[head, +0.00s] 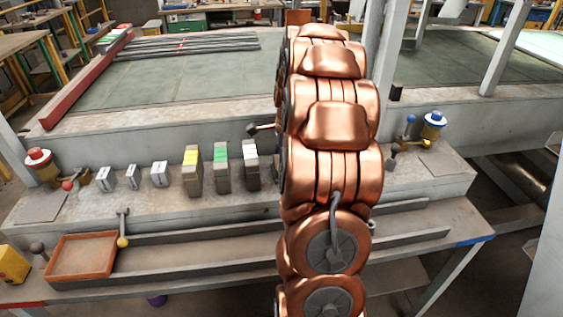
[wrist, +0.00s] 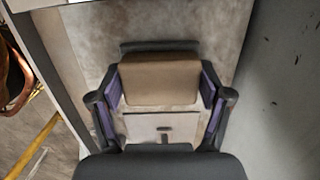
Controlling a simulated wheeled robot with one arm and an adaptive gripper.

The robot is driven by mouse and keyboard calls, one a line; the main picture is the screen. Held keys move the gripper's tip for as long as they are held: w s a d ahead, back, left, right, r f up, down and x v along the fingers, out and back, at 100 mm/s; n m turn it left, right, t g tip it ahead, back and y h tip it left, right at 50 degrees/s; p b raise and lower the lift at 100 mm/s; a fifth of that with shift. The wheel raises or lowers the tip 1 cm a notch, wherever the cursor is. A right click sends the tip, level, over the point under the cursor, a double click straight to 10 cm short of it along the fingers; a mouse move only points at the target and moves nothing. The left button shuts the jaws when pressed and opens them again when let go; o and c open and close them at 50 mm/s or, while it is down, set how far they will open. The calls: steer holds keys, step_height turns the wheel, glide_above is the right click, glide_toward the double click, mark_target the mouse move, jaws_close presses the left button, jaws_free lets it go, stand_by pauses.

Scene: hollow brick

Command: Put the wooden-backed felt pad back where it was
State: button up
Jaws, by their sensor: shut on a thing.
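My gripper (wrist: 160,105) shows in the wrist view with its purple-padded fingers on both sides of a brown block, which looks like the wooden-backed felt pad (wrist: 160,78). The fingers are shut on it. A dark strip runs along its far edge; I cannot tell whether that is part of the pad. A pale grey face with a dark slot (wrist: 164,130) shows between the fingers, nearer the camera; I cannot tell what it belongs to. In the head view my copper arm hides the gripper and the pad.
On the bench ledge stand small slotted grey blocks (head: 132,177) and taller blocks with a yellow (head: 192,172), green (head: 221,167) and white top (head: 251,164). An orange tray (head: 80,277) lies front left, near a yellow-knobbed lever (head: 122,241). Knobbed posts stand left (head: 40,168) and right (head: 433,126).

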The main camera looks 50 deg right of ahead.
steer(key=o, duration=1.2)
steer(key=shift+c, duration=0.2)
step_height(320, 180, up, 12)
steer(key=d+b, duration=0.1)
steer(key=b, duration=0.1)
steer(key=shift+s, duration=0.45)
steer(key=s+a+f+n+g, duration=0.1)
steer(key=s+a+n, duration=0.2)
steer(key=a+n, duration=0.55)
steer(key=s+a+f+n, duration=0.1)
steer(key=s+a+n, duration=0.25)
steer(key=a, duration=1.05)
steer(key=s+a+f+n, duration=0.3)
steer(key=s+a+n, duration=0.2)
steer(key=s, duration=0.3)
steer(key=s+a+f+n+g+h, duration=0.1)
steer(key=s+a+f+n, duration=0.3)
steer(key=s+a+n, duration=0.2)
steer(key=shift+s+f+n+g, duration=0.2)
steer(key=shift+s+n+g, duration=0.1)
steer(key=shift+s+n, duration=0.95)
